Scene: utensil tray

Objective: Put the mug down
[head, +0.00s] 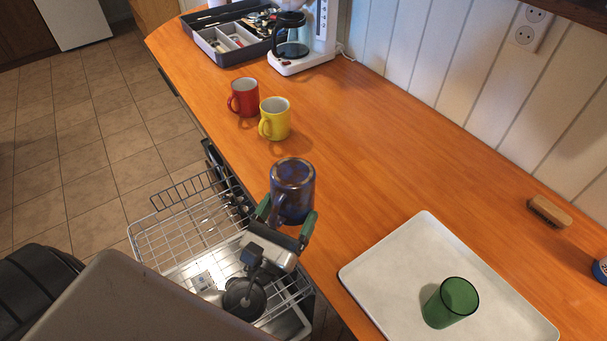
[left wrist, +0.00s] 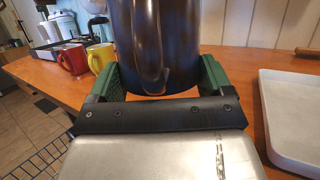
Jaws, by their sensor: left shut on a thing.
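A dark blue mug with brownish patches (head: 293,185) is between the green fingers of my left gripper (head: 287,219). The gripper is shut on it near the counter's front edge. My right gripper is not in view.
A red mug (head: 244,98) and a yellow mug (head: 276,119) stand upright behind it. A white tray (head: 395,262) with a green glass (head: 452,302) lies to the right. An open dishwasher rack (head: 165,235) is at the left. A coffee maker (head: 318,40), utensil tray (head: 215,52) and brush (head: 548,211) lie farther off.

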